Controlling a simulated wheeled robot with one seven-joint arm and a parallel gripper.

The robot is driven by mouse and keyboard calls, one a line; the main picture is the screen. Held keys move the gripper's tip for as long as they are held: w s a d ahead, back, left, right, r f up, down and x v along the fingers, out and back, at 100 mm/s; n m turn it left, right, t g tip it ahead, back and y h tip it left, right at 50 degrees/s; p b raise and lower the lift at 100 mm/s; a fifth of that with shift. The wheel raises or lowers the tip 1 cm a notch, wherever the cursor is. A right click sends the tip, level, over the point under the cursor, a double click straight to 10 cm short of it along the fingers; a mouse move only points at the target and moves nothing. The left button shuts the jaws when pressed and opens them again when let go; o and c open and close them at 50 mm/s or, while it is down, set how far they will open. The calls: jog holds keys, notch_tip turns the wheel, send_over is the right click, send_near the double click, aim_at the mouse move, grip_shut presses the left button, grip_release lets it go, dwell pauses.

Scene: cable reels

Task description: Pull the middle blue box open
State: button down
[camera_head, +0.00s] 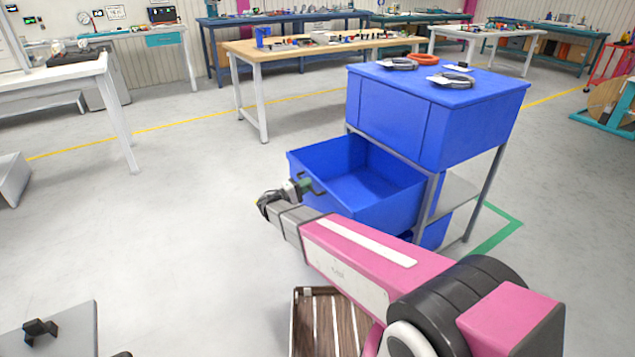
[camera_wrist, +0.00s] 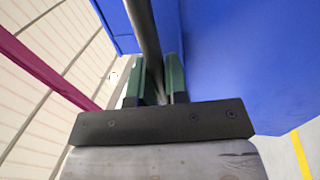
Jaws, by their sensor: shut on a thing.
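The middle blue box (camera_head: 330,215) stands pulled out to the left from its metal frame, with its empty inside showing. A blue upper box (camera_head: 385,108) sits above it, and part of a lower blue box (camera_head: 436,230) shows below. My gripper (camera_head: 305,186) is at the front of the middle box, at its dark handle (camera_head: 317,186). In the wrist view the green fingers of my gripper (camera_wrist: 162,88) are shut on the dark handle bar (camera_wrist: 143,32), with the blue box surface (camera_wrist: 240,60) close on the right.
Coiled cables (camera_head: 455,80) lie on the blue top of the unit. A wooden-topped table (camera_head: 255,47) stands behind, and a white table (camera_head: 60,72) at the left. A slatted wooden piece (camera_head: 318,325) lies below my arm. The floor left of the box is clear.

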jog(key=shift+r+v, duration=0.15)
jog(key=shift+v, duration=0.6)
jog(key=shift+r+v, duration=0.15)
jog(key=shift+v, duration=0.65)
jog(key=c, duration=1.1)
grip_release()
jog(key=shift+c, duration=0.2)
jog(key=shift+s+a, duration=0.1)
jog(key=shift+a, duration=0.05)
jog(key=v, duration=1)
jog(key=shift+a+f, duration=0.15)
jog(key=shift+a, duration=0.05)
jog(key=shift+s, duration=0.2)
